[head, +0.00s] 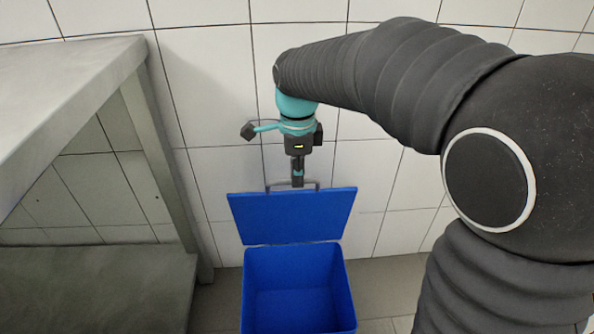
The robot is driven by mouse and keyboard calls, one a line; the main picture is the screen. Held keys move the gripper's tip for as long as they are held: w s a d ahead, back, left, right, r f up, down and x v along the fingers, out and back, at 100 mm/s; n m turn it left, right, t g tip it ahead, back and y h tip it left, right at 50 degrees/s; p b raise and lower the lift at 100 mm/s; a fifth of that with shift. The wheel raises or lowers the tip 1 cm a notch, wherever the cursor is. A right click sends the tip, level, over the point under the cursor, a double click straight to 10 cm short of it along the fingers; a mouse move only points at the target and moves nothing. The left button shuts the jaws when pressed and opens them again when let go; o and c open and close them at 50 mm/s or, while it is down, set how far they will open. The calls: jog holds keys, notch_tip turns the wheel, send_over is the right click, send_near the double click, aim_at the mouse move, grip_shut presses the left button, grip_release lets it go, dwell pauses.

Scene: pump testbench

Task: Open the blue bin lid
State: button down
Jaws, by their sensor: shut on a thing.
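The blue bin (297,262) stands on the floor against the tiled wall, and its empty inside shows from above. Its blue lid (292,216) is raised at the back, tilted up toward the wall. A grey handle (308,184) runs along the lid's upper edge. My gripper (297,184) points down at this handle from above and is shut on it. The fingertips are small in this view and partly overlap the handle.
A grey metal table (75,65) with a lower shelf (95,285) stands on the left, its leg close to the bin. The white tiled wall (205,90) is close behind the lid. Some bare floor (385,285) shows right of the bin.

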jog(key=shift+s+f, duration=0.15)
jog(key=shift+s, duration=0.35)
jog(key=c, duration=1.2)
grip_release()
notch_tip(320, 180, up, 12)
jog(key=shift+s, duration=0.25)
